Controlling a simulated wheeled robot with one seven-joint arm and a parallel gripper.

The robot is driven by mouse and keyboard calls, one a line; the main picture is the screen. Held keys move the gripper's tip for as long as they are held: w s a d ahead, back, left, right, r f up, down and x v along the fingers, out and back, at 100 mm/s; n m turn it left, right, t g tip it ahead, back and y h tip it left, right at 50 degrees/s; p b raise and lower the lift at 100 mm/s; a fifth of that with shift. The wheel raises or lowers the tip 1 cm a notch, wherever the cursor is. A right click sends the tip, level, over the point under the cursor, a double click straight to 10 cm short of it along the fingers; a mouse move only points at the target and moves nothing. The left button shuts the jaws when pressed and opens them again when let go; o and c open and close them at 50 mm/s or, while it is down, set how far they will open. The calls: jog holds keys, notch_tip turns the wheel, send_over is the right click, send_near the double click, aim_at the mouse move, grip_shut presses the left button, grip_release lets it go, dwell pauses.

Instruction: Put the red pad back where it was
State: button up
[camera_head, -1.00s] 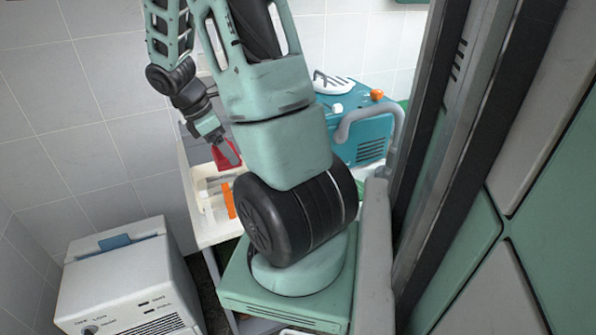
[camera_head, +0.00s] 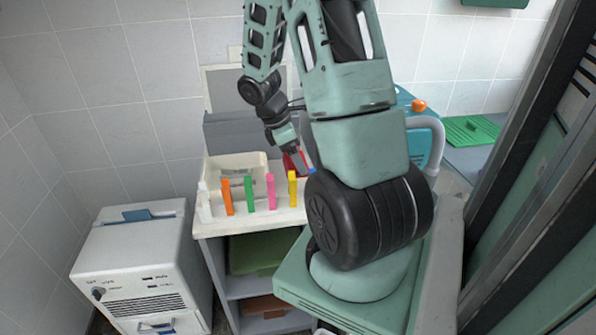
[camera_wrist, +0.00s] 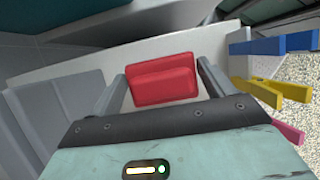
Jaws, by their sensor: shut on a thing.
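The red pad (camera_wrist: 162,80) is between the two fingers of my gripper (camera_wrist: 163,88) in the wrist view. The gripper is shut on it. In the head view the red pad (camera_head: 292,163) shows only in part, below my gripper (camera_head: 290,152) and beside my arm. It is over the right part of a white-topped stand (camera_head: 240,226), behind a row of coloured upright pieces. I cannot tell whether the pad touches anything beneath it.
Orange (camera_head: 227,196), green (camera_head: 249,193), pink (camera_head: 271,190), yellow (camera_head: 292,188) and blue (camera_head: 311,171) uprights line the stand's front. A cream tray (camera_head: 225,161) stands behind them. A white machine (camera_head: 135,262) is at left. A teal machine (camera_head: 419,146) is partly hidden behind my arm.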

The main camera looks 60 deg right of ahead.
jog(key=shift+f+b, duration=0.5)
jog(key=shift+f, duration=1.45)
jog(key=shift+f, duration=0.1)
jog(key=o, duration=0.9)
jog(key=p+v, duration=0.3)
jog(key=v, duration=0.8)
jog(key=w+a+r+t, duration=0.1)
jog(key=w+a, duration=0.1)
jog(key=a, duration=0.5)
jog(key=w+a+r+t, duration=0.1)
jog(key=w+a+r, duration=0.1)
jog(key=a, duration=0.4)
jog(key=s+a+t+y, duration=0.1)
jog(key=s+a, duration=0.1)
jog(key=a, duration=1.2)
jog(key=s+a, duration=0.4)
jog(key=a, duration=0.1)
jog(key=s+a+r+y, duration=0.1)
jog(key=s+a, duration=0.3)
jog(key=a, duration=0.1)
jog(key=s+a+r+y, duration=0.1)
jog(key=s+a, duration=0.3)
jog(key=a, duration=0.1)
jog(key=shift+s+a+r+t, duration=0.1)
jog(key=shift+s+a+t, duration=0.1)
jog(key=shift+a+t, duration=0.2)
